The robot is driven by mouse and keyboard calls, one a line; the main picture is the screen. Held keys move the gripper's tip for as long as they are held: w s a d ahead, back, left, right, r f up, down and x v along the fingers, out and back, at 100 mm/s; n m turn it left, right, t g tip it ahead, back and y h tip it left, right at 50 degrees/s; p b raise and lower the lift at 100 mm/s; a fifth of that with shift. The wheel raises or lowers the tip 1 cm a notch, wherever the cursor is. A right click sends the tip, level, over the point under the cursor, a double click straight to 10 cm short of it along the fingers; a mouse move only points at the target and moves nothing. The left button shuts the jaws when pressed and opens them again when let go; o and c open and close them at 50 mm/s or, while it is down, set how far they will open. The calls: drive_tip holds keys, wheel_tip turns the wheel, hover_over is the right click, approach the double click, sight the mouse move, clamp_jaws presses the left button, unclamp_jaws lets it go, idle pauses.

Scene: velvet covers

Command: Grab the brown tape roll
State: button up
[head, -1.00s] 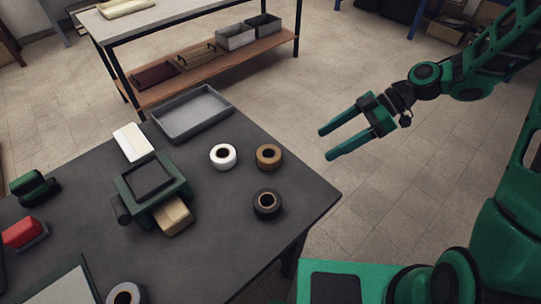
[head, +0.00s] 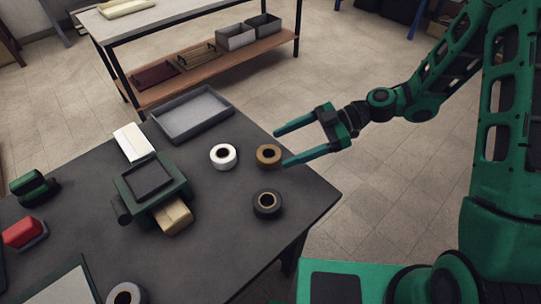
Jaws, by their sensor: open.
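The brown tape roll (head: 268,155) lies flat near the right edge of the dark table. My gripper (head: 279,147) is open and empty, coming in from the right with its two fingers pointing left. In the picture the far fingertip shows just above and right of the roll, and the near fingertip overlaps the roll's lower right side. I cannot tell how high the fingers are above the table or whether they touch the roll.
A white tape roll (head: 223,156) lies left of the brown one, and a black tape roll (head: 267,203) lies in front of it. A grey tray (head: 229,111) sits behind. A green device (head: 183,187) stands to the left on the table (head: 233,247). A workbench stands farther back.

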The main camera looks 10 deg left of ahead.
sight(275, 152)
drive_tip(key=x, duration=0.4)
drive_tip(key=shift+s+f, duration=0.15)
drive_tip(key=shift+f, duration=0.1)
drive_tip(key=c, duration=1.2)
drive_tip(key=shift+o, duration=0.2)
drive_tip(key=shift+r, duration=0.15)
